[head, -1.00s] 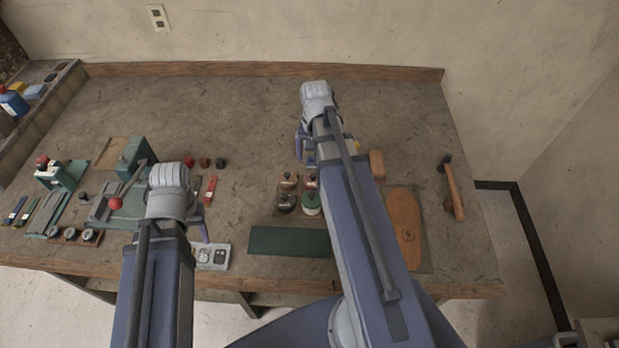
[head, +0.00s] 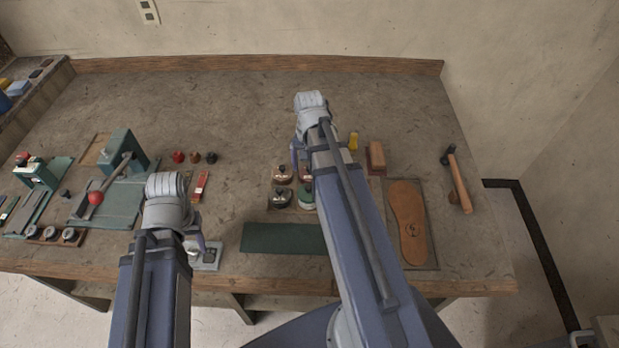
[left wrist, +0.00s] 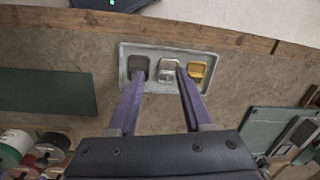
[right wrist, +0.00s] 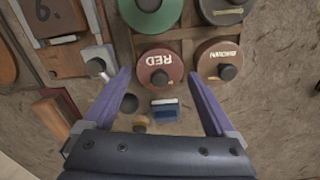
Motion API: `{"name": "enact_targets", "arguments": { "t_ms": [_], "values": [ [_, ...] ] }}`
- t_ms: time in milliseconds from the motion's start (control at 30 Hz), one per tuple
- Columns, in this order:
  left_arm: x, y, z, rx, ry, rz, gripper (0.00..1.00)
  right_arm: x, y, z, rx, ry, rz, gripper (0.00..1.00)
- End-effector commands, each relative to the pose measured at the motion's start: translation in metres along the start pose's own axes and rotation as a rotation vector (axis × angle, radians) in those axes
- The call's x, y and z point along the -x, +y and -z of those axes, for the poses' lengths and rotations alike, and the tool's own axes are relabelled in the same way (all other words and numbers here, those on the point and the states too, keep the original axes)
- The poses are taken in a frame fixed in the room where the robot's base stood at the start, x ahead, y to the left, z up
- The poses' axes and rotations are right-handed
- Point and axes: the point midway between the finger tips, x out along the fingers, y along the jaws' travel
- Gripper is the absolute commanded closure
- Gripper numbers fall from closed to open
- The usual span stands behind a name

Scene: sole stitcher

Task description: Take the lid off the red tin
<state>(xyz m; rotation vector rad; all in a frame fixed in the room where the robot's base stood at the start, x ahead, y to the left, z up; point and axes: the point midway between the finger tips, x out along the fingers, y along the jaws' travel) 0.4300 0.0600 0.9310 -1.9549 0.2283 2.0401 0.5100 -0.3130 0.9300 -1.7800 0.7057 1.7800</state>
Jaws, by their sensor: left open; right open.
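The red tin (right wrist: 159,72) has a dark red lid marked RED with a dark knob; it sits in a wooden rack beside the brown, green and black tins. In the right wrist view its lid lies between the spread fingers of my right gripper (right wrist: 156,76), which is open and holds nothing. In the head view the red tin is mostly hidden by my right arm. My left gripper (left wrist: 160,73) is open and empty over a grey tray (left wrist: 125,60) with a dark, a silver and a yellow piece, near the front edge of the bench.
The brown tin (right wrist: 220,62) and green tin (right wrist: 150,14) stand close to the red one. A small blue item (right wrist: 165,110) lies near it. A dark green mat (head: 284,238), a sole (head: 408,222) and a hammer (head: 457,180) lie on the bench. The back of the bench is clear.

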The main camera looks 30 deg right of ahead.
Motion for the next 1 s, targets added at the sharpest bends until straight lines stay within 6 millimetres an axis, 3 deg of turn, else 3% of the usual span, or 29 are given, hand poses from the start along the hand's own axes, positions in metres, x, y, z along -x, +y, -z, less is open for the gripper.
{"name": "enact_targets", "arguments": {
  "t_ms": [267, 833, 1000],
  "values": [
    [-0.0022, 0.0002, 0.0001, 0.0, 0.0, 0.0, 0.5, -0.0023, 0.0001, 0.0002, 0.0, 0.0, 0.0, 0.1],
    [-0.0023, 0.0002, 0.0001, 0.0, 0.0, 0.0, 0.5, -0.0023, 0.0001, 0.0002, 0.0, 0.0, 0.0, 0.74],
    [-0.0023, 0.0002, 0.0001, 0.0, 0.0, 0.0, 0.5, -0.0023, 0.0001, 0.0002, 0.0, 0.0, 0.0, 0.77]
  ]
}}
